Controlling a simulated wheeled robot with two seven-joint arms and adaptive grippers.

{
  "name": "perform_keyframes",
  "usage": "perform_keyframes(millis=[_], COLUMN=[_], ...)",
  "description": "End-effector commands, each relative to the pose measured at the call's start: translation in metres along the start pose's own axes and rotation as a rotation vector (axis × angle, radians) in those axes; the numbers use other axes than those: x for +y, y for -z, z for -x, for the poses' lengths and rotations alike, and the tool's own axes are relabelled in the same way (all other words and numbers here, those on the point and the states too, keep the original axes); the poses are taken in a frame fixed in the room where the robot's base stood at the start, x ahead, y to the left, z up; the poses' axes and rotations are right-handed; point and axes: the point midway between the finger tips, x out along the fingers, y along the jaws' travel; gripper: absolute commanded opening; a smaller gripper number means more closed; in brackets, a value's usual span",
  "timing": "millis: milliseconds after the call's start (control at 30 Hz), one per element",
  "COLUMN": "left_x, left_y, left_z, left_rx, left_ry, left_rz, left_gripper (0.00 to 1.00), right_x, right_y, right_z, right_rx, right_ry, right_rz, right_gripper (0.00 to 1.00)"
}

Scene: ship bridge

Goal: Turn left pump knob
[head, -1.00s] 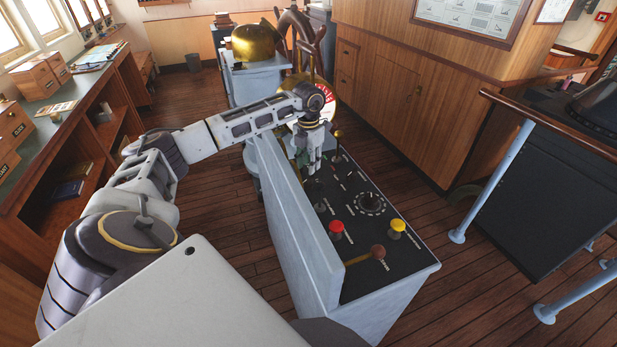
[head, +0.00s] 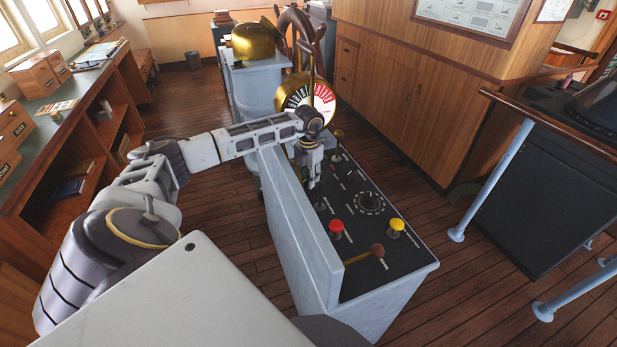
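The control console (head: 405,285) stands in the middle of the head view, with a dark sloped panel. The panel carries a round dial knob (head: 369,201), a red button (head: 336,227), a yellow button (head: 396,226) and a brown-tipped lever (head: 376,251). A small dark knob (head: 321,206) sits at the panel's left side, just below my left gripper. My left gripper (head: 312,184) points down over the left part of the panel. Its fingers look close together, but their gap is too small to judge. Whatever lies directly behind the gripper is hidden. My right gripper is not in view.
A raised grey side wall (head: 300,235) runs along the console's left edge, under my forearm. A brass telegraph dial (head: 308,92) and a wooden wheel (head: 300,35) stand behind. Blue-grey rail posts (head: 490,180) stand at right.

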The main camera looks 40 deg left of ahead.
Motion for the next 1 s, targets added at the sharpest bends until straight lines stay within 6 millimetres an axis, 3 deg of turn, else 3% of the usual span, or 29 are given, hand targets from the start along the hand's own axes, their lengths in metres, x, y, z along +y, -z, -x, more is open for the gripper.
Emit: perform_keyframes(millis=[33,233,667,1000], left_x=[0.0,0.0,0.0,-0.001], left_y=[0.0,0.0,0.0,-0.001], left_z=[0.0,0.0,0.0,0.0], left_rx=[0.0,0.0,0.0,-0.002], left_ry=[0.0,0.0,0.0,-0.001], left_rz=[0.0,0.0,-0.029,-0.183], left_gripper=[0.24,0.0,0.0,0.0], right_x=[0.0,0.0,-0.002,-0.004], right_y=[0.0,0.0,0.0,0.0], right_z=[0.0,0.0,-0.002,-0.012], right_rx=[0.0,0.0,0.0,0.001], right_ry=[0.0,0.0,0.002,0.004], right_rz=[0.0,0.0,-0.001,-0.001], right_gripper=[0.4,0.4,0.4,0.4])
